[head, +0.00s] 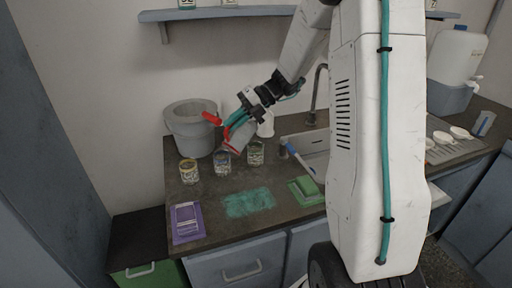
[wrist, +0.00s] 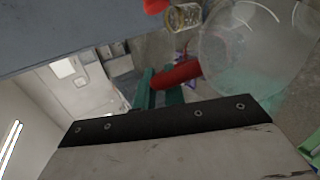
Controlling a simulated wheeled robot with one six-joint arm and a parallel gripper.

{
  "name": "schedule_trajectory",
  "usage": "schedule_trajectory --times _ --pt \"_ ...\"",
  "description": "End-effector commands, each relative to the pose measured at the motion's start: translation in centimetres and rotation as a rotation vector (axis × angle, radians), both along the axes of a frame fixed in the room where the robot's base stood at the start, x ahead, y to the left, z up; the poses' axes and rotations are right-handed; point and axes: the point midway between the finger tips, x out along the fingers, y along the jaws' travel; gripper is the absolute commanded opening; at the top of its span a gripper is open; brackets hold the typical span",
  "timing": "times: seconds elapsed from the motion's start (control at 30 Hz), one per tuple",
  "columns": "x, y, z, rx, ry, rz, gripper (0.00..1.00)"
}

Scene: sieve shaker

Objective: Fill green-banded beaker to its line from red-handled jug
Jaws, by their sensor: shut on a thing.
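My gripper (head: 233,125) is shut on the red handle of the clear jug (head: 240,136). The jug is tilted, its mouth toward the lower left. In the head view its lower end overlaps the top of the blue-banded beaker (head: 222,166); I cannot tell how high above it. The green-banded beaker (head: 256,156) stands upright on the counter just right of the jug. In the wrist view the red handle (wrist: 177,75) lies between my teal fingers and the large clear jug (wrist: 245,55) is beside it. No pouring stream shows, and the liquid levels are unclear.
A yellow-banded beaker (head: 189,173) stands at the left on the counter (head: 225,236). A grey bucket (head: 190,128) stands behind the beakers. A teal mat or patch (head: 248,203), purple packet (head: 187,222) and green sponge (head: 306,190) lie in front. The sink (head: 312,150) is right.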

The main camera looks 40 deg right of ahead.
Motion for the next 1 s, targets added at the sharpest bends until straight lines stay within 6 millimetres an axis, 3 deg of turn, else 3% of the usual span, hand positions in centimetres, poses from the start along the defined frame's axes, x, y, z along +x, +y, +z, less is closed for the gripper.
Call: schedule_trajectory --times 1.0 --pt "0.09 -0.20 0.00 0.050 0.010 0.002 0.00"
